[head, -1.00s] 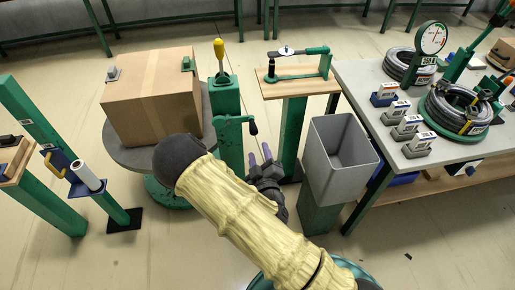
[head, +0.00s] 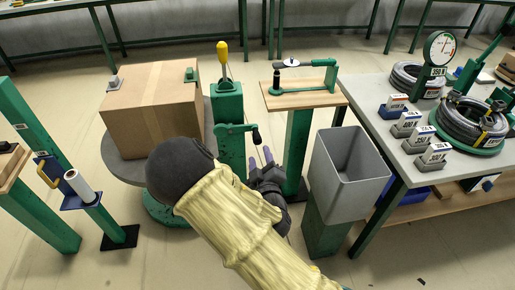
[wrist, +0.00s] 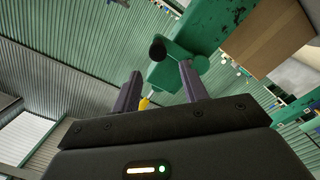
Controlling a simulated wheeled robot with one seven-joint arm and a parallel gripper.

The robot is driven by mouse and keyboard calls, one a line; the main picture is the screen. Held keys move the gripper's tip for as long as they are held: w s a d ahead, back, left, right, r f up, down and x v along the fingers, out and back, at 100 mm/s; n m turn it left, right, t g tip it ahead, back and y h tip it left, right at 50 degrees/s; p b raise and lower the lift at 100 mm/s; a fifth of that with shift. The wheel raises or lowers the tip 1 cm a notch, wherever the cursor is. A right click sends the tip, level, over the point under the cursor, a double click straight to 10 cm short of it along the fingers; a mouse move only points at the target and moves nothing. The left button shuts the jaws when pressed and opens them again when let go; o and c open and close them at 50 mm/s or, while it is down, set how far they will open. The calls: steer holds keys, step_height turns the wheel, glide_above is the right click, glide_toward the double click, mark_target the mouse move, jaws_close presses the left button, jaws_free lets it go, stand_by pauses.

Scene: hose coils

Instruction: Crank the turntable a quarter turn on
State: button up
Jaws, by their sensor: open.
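The turntable (head: 122,169) is a grey round disc on a green base at the left, bearing a cardboard box (head: 150,105). The crank (head: 232,130) is a green arm with a black knob (head: 256,136), on a green post right of the turntable. My gripper (head: 260,154) is open and empty, with its purple fingers just below the knob. In the wrist view, the knob (wrist: 158,48) shows beyond and between the spread fingertips (wrist: 158,76), and I see no contact. My forearm hides part of the turntable's front.
A yellow-handled lever (head: 223,62) stands on top of the crank's post. A wooden-topped stand (head: 300,95) is behind my gripper. A grey bin (head: 347,175) is close at the right, beside a table (head: 400,160) with hose coils. A roll stand (head: 85,188) is at the left.

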mark_target(258, 143)
steer(key=shift+w+d+f+b, duration=0.2)
steer(key=shift+w+f+b, duration=0.05)
steer(key=shift+b, duration=2.05)
steer(key=shift+w+a+r, duration=0.15)
steer(key=shift+w+r, duration=0.1)
steer(key=shift+w, duration=0.35)
steer(key=shift+p+x, duration=0.55)
steer(key=shift+x, duration=1.85)
steer(key=shift+w, duration=0.25)
jaws_close()
